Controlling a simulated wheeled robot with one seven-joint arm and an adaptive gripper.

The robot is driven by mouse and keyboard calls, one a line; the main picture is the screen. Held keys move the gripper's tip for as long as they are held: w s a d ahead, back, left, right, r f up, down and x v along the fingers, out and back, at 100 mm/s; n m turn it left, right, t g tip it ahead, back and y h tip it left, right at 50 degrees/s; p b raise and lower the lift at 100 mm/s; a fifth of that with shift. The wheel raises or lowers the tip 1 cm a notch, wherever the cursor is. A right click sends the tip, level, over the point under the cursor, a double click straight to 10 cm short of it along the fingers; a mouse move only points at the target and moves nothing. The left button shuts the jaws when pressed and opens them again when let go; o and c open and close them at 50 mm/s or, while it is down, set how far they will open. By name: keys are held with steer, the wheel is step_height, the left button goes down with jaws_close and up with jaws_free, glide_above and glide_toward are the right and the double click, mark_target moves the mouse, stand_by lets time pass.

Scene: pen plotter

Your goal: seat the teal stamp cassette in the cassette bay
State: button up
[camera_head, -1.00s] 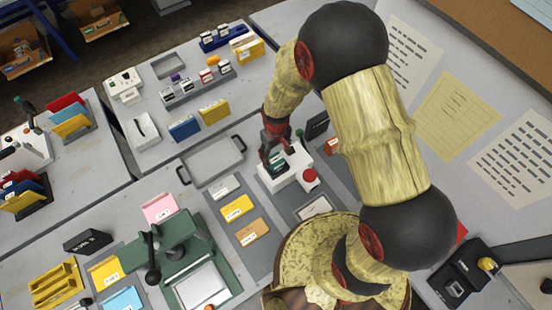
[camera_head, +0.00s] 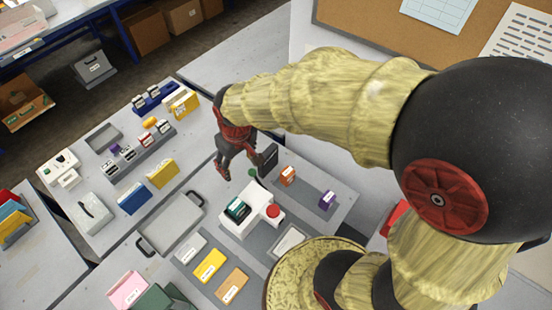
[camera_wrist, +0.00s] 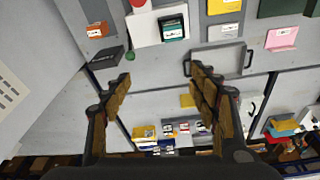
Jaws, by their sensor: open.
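The teal stamp cassette (camera_head: 237,209) rests at the white machine (camera_head: 262,201), at the end away from its red button; it has a dark green top and a white label. It also shows in the wrist view (camera_wrist: 172,29), where it looks set into the white body. I cannot tell whether it is fully down in the bay. My gripper (camera_head: 222,170) is open and empty, raised beyond the machine and apart from the cassette. In the wrist view my gripper (camera_wrist: 157,75) has its fingers wide apart with nothing between them.
A dark upright block (camera_head: 267,158) stands near my gripper. An orange cassette (camera_head: 288,176) and a purple one (camera_head: 327,199) lie right of the machine. An empty grey tray (camera_head: 172,226) with handles lies left of it. Several small cassettes stand in a rack (camera_head: 140,150) farther left.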

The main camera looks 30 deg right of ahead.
steer(key=s+d+r+m+t, duration=0.1)
steer(key=s+d+r, duration=0.1)
steer(key=s+r, duration=0.5)
steer(key=s+d+r+m+t, duration=0.1)
steer(key=s+d+r+t, duration=0.1)
steer(key=s+r, duration=0.5)
steer(key=shift+d+r+m, duration=0.4)
steer(key=shift+d+r, duration=0.25)
steer(key=shift+r, duration=0.15)
